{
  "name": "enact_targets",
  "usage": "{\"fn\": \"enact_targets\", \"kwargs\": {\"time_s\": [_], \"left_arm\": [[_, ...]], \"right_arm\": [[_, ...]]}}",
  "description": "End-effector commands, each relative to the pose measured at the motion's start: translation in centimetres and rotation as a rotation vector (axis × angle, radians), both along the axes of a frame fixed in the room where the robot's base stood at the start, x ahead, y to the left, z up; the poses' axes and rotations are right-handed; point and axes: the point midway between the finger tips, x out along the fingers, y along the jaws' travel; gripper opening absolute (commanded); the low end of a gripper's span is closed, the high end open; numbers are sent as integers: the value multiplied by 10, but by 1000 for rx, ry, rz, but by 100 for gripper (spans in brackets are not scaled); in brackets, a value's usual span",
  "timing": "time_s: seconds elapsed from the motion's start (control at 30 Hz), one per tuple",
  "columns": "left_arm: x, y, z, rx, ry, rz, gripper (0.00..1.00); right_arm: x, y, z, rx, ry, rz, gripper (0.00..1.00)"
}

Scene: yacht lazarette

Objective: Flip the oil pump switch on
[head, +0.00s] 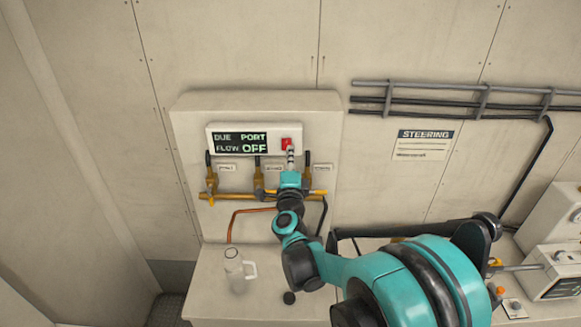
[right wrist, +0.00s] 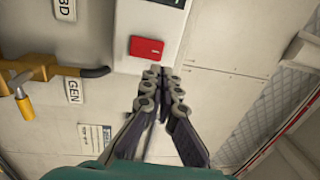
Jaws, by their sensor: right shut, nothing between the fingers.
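The red switch (head: 286,143) sits at the right end of a white panel (head: 207,140) on the wall unit. The panel's dark display (head: 240,143) reads "DUE PORT FLOW OFF". In the right wrist view the red switch (right wrist: 146,48) is a red block on the white box. My right gripper (head: 290,153) is shut and empty, its tips just below the switch in the head view. In the right wrist view the gripper tips (right wrist: 161,72) are close beside the switch's lower right corner; I cannot tell whether they touch it. My left gripper is not in view.
Pipes (head: 430,101) and a "STEERING" sign (head: 423,145) are on the right wall.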

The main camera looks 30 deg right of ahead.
Motion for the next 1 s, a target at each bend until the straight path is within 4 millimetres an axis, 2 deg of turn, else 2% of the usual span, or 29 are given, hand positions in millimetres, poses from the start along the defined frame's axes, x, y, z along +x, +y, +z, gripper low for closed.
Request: {"fn": "enact_targets", "kwargs": {"time_s": [0.1,0.3,1.0], "left_arm": [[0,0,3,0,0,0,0],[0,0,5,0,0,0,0],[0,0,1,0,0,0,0]], "right_arm": [[16,-10,4,0,0,-1,0],[30,-18,5,0,0,0,0],[39,-23,9,0,0,1,0]]}}
